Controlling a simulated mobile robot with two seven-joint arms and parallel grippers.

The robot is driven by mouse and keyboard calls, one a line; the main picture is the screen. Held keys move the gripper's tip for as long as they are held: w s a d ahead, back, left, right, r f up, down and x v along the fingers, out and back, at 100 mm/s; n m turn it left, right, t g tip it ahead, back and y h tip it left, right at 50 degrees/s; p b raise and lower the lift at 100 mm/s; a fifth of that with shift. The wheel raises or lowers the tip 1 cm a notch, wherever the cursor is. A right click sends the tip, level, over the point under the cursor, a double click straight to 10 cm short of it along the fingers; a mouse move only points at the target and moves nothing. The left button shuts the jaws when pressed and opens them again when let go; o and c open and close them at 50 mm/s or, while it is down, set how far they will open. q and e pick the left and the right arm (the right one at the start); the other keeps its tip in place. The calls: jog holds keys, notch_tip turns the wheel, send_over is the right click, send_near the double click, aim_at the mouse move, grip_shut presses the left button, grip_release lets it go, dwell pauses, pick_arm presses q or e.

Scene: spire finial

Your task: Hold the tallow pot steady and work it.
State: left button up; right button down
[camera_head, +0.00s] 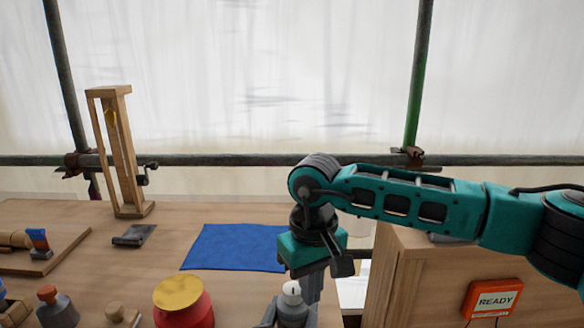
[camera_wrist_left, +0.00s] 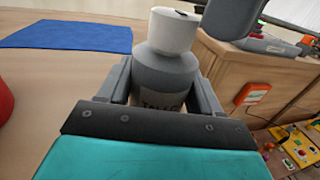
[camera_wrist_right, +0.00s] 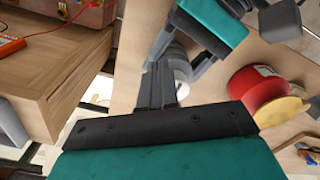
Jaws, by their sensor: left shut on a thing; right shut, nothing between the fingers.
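The tallow pot (camera_wrist_left: 163,77) is a grey bottle with a white cap (camera_wrist_left: 172,30) and a partly hidden label. It stands upright at the front of the bench, and its cap shows low in the head view (camera_head: 291,289). My left gripper (camera_wrist_left: 160,88) is shut on the pot's body, one finger on each side. My right gripper (camera_wrist_right: 158,85) is shut and empty. It points down close beside the pot, on the right in the head view (camera_head: 312,290). In the right wrist view its fingers partly hide the pot (camera_wrist_right: 180,64); I cannot tell whether they touch it.
A red pot with a yellow top (camera_head: 182,312) stands left of the tallow pot. A blue cloth (camera_head: 232,248) lies behind. A wooden frame (camera_head: 122,150), a grey bottle (camera_head: 57,311) and a board (camera_head: 58,254) are at left. A READY box (camera_head: 490,299) hangs on the wooden cabinet.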

pick_arm(q)
jog(key=shift+f, duration=0.1)
pick_arm(e)
notch_tip(320, 180, up, 6)
jog(key=shift+f, duration=0.1)
dwell(0.3)
pick_arm(q)
jog(key=shift+a, duration=0.1)
jog(key=o, duration=1.2)
